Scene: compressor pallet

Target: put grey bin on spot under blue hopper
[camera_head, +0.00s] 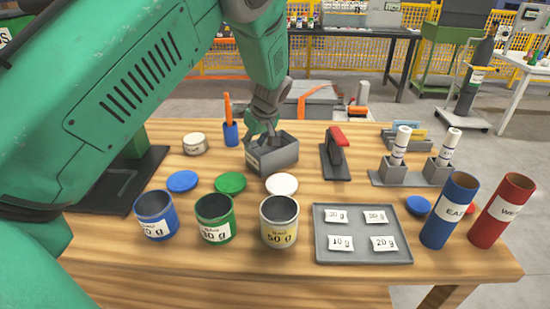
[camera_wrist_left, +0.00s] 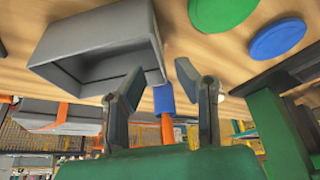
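The grey bin (camera_head: 284,158) stands on the wooden table at mid-view, open at the top, with a pale label on its left side. My left gripper (camera_head: 262,130) is at the bin's left rear rim. In the left wrist view the fingers (camera_wrist_left: 160,71) are spread, and a wall of the bin (camera_wrist_left: 95,35) reaches between or very near the fingertips; I cannot tell whether they touch it. No blue hopper shows; my left arm covers much of the left side. My right gripper is not in view.
A dark base plate (camera_head: 117,187) with a green post lies at left, partly behind my arm. A blue cup with an orange tool (camera_head: 231,134) is close by. A red-handled device (camera_head: 336,158) stands at right.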

